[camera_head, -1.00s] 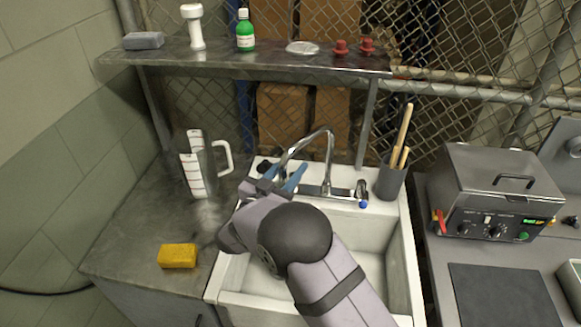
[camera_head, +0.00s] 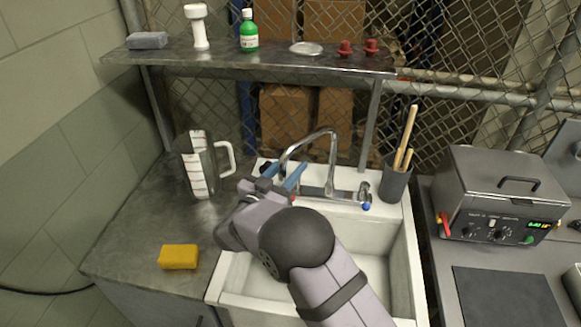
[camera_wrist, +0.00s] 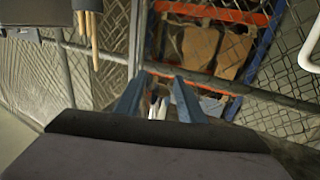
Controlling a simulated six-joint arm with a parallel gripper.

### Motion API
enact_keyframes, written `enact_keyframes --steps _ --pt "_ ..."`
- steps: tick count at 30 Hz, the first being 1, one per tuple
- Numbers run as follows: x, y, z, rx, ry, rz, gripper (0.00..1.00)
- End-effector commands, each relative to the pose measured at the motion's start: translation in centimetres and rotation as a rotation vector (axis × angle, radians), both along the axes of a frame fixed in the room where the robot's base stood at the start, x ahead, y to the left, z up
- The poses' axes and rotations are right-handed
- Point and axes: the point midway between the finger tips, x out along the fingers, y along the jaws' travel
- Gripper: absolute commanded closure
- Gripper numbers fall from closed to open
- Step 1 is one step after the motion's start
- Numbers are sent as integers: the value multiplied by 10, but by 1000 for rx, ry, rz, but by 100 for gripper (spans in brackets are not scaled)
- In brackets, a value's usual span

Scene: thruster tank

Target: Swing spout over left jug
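The chrome spout (camera_head: 333,160) arches above the back of the white sink, and its free end points down to the left, near my fingers. A clear measuring jug (camera_head: 197,165) with a white scale and handle stands on the counter left of the sink. My gripper (camera_head: 283,174) is right of the jug, at the sink's back left, with its two blue fingers apart near the spout's end. In the wrist view, my gripper (camera_wrist: 158,98) also shows a gap between the fingers. I cannot tell whether either finger touches the spout. No second jug is in view.
A yellow sponge (camera_head: 179,257) lies on the counter's front left. A utensil holder (camera_head: 395,181) stands at the sink's back right. A metal shelf (camera_head: 270,63) with small items runs above the sink. A boxy metal appliance (camera_head: 500,190) is at right. Counter between jug and sponge is clear.

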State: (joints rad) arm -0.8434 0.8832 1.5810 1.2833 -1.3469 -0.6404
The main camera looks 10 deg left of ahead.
Motion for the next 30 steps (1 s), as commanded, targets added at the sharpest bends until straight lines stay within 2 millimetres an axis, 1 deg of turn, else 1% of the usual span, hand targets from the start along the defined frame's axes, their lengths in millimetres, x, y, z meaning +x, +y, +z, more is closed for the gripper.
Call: enact_keyframes --steps 5,8,11,21,25,30 --pt "-1 0 0 0 0 0 64" --pt "-5 2 -1 0 0 1 64" --pt "-14 6 -2 2 -1 1 64" --pt "-56 22 -2 1 -1 2 64" --pt "-65 25 -1 1 0 1 64" --pt "-69 26 0 0 0 0 64"
